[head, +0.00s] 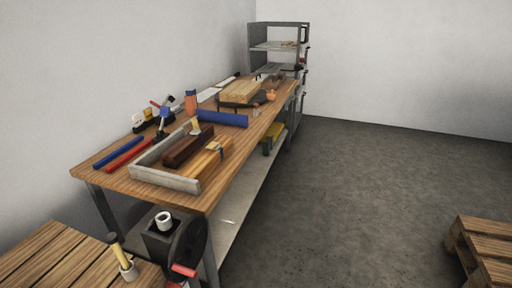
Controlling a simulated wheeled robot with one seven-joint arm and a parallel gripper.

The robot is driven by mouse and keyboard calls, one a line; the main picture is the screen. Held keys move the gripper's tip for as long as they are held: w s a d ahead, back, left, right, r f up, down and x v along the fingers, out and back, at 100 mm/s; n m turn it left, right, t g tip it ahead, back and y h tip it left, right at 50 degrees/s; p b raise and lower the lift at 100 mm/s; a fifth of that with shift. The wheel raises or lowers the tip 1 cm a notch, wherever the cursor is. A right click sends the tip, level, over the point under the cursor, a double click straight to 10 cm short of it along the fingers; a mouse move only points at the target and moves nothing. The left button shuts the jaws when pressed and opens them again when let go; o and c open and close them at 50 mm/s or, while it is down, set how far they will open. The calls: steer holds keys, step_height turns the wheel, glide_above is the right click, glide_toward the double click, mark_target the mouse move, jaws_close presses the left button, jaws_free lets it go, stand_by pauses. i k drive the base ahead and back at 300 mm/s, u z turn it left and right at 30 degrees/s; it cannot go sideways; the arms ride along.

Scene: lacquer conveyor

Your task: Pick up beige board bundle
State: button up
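A beige stack of boards (240,91) lies on the far half of the long wooden workbench (262,122). Dark items lie against its near side. A lighter, orange-tan wooden block (208,161) with a dark band near its far end sits in a pale, low-walled tray (164,179) at the near end of the bench. A dark red-brown block (187,147) lies beside it in the tray. Which of the two light pieces is the beige bundle I cannot say for sure; the far stack looks more beige. My gripper is not in view.
A blue roll (222,119) lies between tray and far stack. Red (130,154) and blue (119,152) rods lie left of the tray. A grey shelf (280,47) stands behind. A pallet (488,250) is at lower right. Open floor (370,180) lies right of the bench.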

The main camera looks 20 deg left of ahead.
mark_target(201, 167)
steer(key=z, duration=0.1)
steer(key=i, duration=1.15)
steer(key=u, duration=0.4)
steer(key=i, duration=1.05)
steer(key=u, duration=1.1)
steer(key=i, duration=0.8)
steer(key=u, duration=0.55)
